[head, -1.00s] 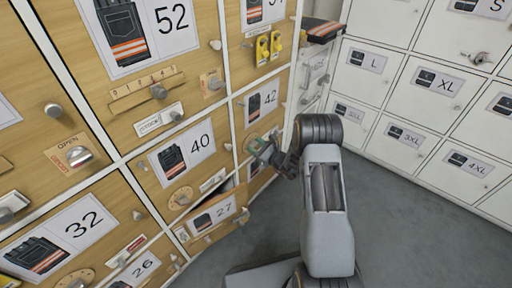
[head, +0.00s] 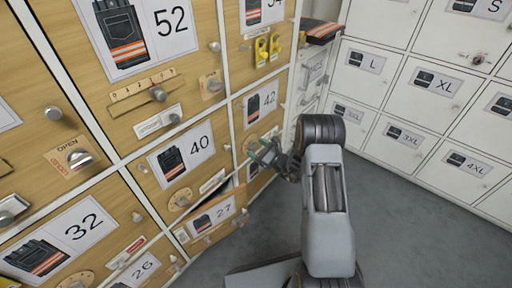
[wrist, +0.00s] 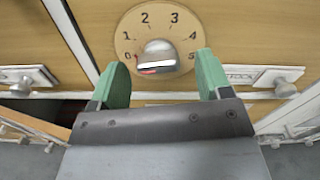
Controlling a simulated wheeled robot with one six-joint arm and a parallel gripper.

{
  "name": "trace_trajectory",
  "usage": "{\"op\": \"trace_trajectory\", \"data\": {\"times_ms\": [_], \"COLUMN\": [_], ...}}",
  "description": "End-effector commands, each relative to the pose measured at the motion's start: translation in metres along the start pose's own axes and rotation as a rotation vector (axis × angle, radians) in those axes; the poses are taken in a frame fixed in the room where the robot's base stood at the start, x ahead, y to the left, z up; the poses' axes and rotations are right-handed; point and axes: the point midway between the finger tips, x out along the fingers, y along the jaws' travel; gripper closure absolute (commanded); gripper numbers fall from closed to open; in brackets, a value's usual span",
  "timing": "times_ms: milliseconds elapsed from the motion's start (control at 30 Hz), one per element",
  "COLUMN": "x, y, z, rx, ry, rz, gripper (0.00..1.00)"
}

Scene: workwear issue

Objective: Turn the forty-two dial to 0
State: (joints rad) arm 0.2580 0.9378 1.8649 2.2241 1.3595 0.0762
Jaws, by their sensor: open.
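The forty-two dial (wrist: 132,42) is a round wooden disc marked 0 to 5 in the wrist view, with a silver knob (wrist: 158,57) at its centre. A red mark shows low on the knob; I cannot tell exactly which number it indicates. My gripper (wrist: 161,64) is open, its green fingers to the left and right of the knob, with no clear contact. In the head view, my gripper (head: 268,156) is at the locker front below the 42 label (head: 262,102), partly covering the dial (head: 251,144).
The locker 27 door (head: 213,216) stands slightly ajar below. White lockers (head: 420,95) line the right side. The grey floor (head: 425,235) there is clear.

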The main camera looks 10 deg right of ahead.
Motion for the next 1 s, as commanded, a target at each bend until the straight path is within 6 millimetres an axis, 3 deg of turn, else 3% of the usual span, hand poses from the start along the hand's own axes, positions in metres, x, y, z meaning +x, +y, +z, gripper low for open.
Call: {"op": "trace_trajectory", "data": {"times_ms": [500,700,1000], "x": [-0.099,-0.119,-0.125], "y": [-0.001,-0.001,0.000], "z": [0.002,0.001,0.000], "rx": [0.003,0.002,0.001], "ry": [0.002,0.001,0.001], "rz": [-0.004,-0.003,-0.001], "gripper": [0.29,0.29,0.29]}}
